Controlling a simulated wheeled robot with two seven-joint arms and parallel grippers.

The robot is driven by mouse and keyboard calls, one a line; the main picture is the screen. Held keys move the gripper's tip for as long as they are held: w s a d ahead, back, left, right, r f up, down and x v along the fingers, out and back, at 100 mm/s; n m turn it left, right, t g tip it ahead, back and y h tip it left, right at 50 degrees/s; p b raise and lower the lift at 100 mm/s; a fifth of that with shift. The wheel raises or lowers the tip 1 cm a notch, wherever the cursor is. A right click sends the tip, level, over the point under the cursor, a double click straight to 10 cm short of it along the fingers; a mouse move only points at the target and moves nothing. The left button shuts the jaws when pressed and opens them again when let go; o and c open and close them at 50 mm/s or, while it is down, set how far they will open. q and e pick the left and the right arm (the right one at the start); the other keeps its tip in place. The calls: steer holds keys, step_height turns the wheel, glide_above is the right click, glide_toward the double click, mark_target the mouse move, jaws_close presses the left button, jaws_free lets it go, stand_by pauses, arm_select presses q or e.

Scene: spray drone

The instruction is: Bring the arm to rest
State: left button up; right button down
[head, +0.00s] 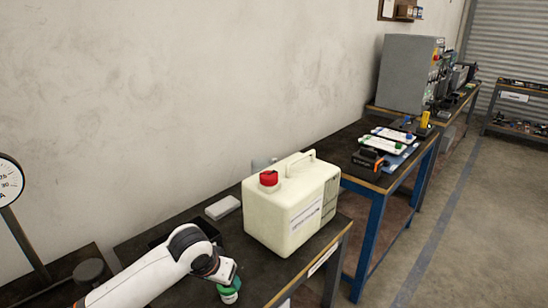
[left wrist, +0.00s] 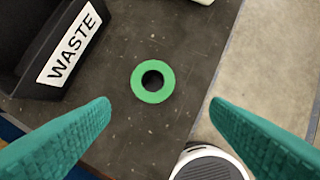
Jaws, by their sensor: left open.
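My left arm reaches in from the lower left of the head view, over the near dark bench. Its gripper (head: 228,291) is near the bench's front edge, and its fingers are small and partly hidden there. In the left wrist view the two teal fingers of my left gripper (left wrist: 160,102) are wide apart with nothing between them. A bright green ring (left wrist: 153,94) with a dark centre is on the dark bench top beyond the fingertips, apart from them. My right gripper is in neither view.
A black bin marked WASTE (left wrist: 38,62) stands left of the ring. A cream jug with a red cap (head: 290,210) stands on the near bench, right of my arm. More benches with equipment extend rightward; the floor (head: 470,230) is clear.

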arm_select(q)
steer(key=s+d+f+m+h, duration=0.1)
steer(key=s+d+f, duration=0.2)
steer(key=s, duration=0.3)
steer(key=s+d+f+h, duration=0.1)
steer(key=s+d+f, duration=0.15)
steer(key=s, duration=0.35)
steer(key=s+a+f+n+y, duration=0.1)
steer(key=s+a+f, duration=0.1)
steer(key=s+a, duration=0.5)
steer(key=s+a+f+n+y, duration=0.1)
steer(key=s+a+y, duration=0.1)
steer(key=s, duration=0.8)
step_height(320, 180, down, 27)
steer(key=s+g, duration=0.1)
steer(key=g, duration=0.1)
steer(key=s+a+f+m+g, duration=0.1)
steer(key=s+a+f, duration=0.1)
steer(key=s+f, duration=1.3)
steer(key=shift+s+a+f, duration=0.35)
steer(key=shift+s, duration=0.25)
